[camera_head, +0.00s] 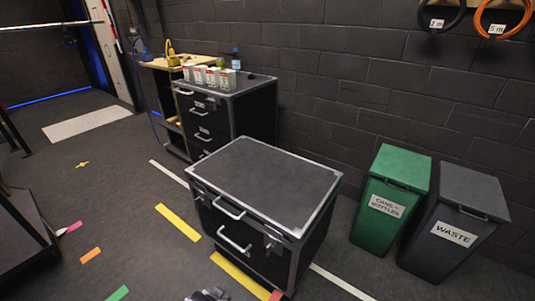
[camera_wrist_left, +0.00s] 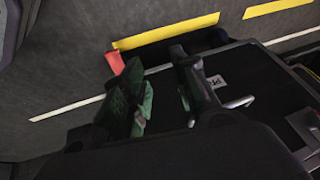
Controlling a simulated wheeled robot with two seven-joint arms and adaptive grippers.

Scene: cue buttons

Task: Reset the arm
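My left gripper (camera_wrist_left: 165,92) shows in the left wrist view, with its two dark fingers apart and nothing between them. In the head view a small grey piece of one of my arms or grippers (camera_head: 208,295) shows at the bottom edge. My right gripper cannot be made out in either view. No cue buttons are visible.
The black drawer case (camera_head: 270,185) stands mid-floor with a bare top. Behind it, a drawer cabinet (camera_head: 235,115) carries boxes and bottles. A green bin (camera_head: 390,200) and a grey waste bin (camera_head: 455,225) stand right. Tape-marked floor (camera_head: 140,215) is open at left.

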